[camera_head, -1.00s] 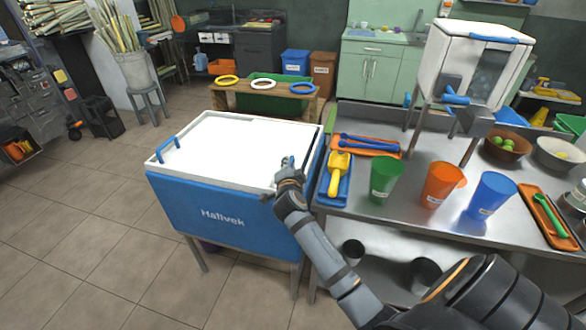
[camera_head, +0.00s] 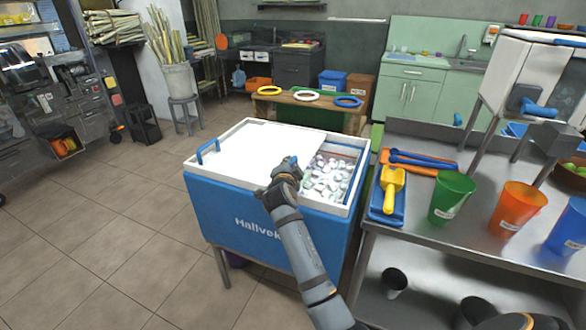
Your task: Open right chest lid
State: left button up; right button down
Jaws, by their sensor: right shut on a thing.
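The blue and white chest (camera_head: 225,212) stands on legs left of the metal counter. Its white right lid is slid leftward, and the chest's right part is open, showing ice (camera_head: 332,176) and pale round pieces inside. The white lid surface (camera_head: 255,145) covers the left part, with a blue handle (camera_head: 207,151) at its left end. My right gripper (camera_head: 285,168) is at the lid's right edge, shut on the right lid's handle, which it mostly hides.
The metal counter (camera_head: 440,230) on the right holds a yellow scoop (camera_head: 393,188) on a blue tray, a green cup (camera_head: 452,197), an orange cup (camera_head: 516,208) and a blue cup (camera_head: 570,225). A wooden bench with rings (camera_head: 305,96) stands behind the chest. Tiled floor at left is clear.

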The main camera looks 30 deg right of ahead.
jog(key=c, duration=1.6)
grip_release()
jog(key=r, duration=0.6)
jog(key=shift+w+d, duration=0.2)
jog(key=shift+w, duration=0.15)
jog(key=r, duration=0.3)
jog(key=s+r, duration=0.1)
jog(key=shift+a+r, duration=0.15)
jog(key=shift+a, duration=0.15)
jog(key=shift+w+d, duration=0.15)
jog(key=shift+w, duration=0.1)
jog(key=shift+s, duration=0.1)
